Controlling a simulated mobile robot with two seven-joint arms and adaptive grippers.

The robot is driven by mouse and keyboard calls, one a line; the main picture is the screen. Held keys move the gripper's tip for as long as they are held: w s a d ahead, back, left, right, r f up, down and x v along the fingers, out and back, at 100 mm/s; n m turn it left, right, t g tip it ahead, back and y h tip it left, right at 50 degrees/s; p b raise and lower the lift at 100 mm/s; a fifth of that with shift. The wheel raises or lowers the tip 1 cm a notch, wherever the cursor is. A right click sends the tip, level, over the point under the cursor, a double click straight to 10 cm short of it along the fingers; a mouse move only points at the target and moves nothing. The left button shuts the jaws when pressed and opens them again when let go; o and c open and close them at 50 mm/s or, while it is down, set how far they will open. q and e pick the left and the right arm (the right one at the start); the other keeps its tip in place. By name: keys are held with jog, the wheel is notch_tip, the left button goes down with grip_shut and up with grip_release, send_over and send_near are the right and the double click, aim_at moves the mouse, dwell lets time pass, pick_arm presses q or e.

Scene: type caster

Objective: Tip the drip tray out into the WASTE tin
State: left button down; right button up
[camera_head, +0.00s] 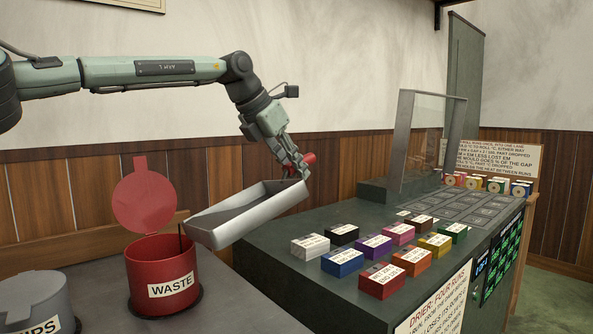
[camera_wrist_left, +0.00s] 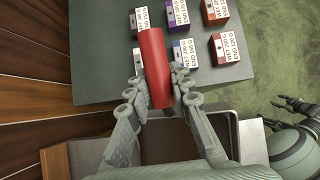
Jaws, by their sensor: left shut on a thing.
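The grey metal drip tray (camera_head: 250,212) hangs tilted, its left end low beside the right rim of the red WASTE tin (camera_head: 165,275). The tin's round lid (camera_head: 145,195) stands open at the back. My left gripper (camera_head: 299,166) is shut on the tray's red handle (camera_head: 309,159); the handle also shows between the fingers in the left wrist view (camera_wrist_left: 156,68). A thin dark streak (camera_head: 180,236) shows at the tray's low end, over the tin. The contents of tray and tin are hidden. What looks like my right gripper (camera_wrist_left: 292,106) shows small, its jaws unclear.
A grey tin (camera_head: 38,300) stands left of the WASTE tin, partly cut off. Several labelled coloured blocks (camera_head: 390,233) stand on the dark counter right of the tray. A clear panel in a grey frame (camera_head: 425,140) stands behind them.

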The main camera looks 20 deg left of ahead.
pick_arm(q)
jog(key=shift+s+a+r, duration=0.1)
jog(key=shift+a+r, duration=0.05)
jog(key=shift+r, duration=0.1)
jog(key=shift+a+r, duration=0.1)
jog(key=shift+r, duration=0.05)
jog(key=shift+s+a+r+t+h, duration=0.3)
jog(key=shift+s+a+r+h, duration=0.1)
jog(key=shift+a+r+h, duration=0.3)
dwell(0.3)
jog(key=shift+r, duration=0.1)
jog(key=shift+s+a+r+n+t+h, duration=0.15)
jog(key=shift+s+a+r, duration=0.1)
jog(key=shift+a+r, duration=0.2)
jog(key=shift+s+a+r+n+t+h, duration=0.15)
jog(key=shift+s+a+r, duration=0.05)
jog(key=shift+a+r, duration=0.25)
dwell(0.4)
jog(key=shift+a+r, duration=0.1)
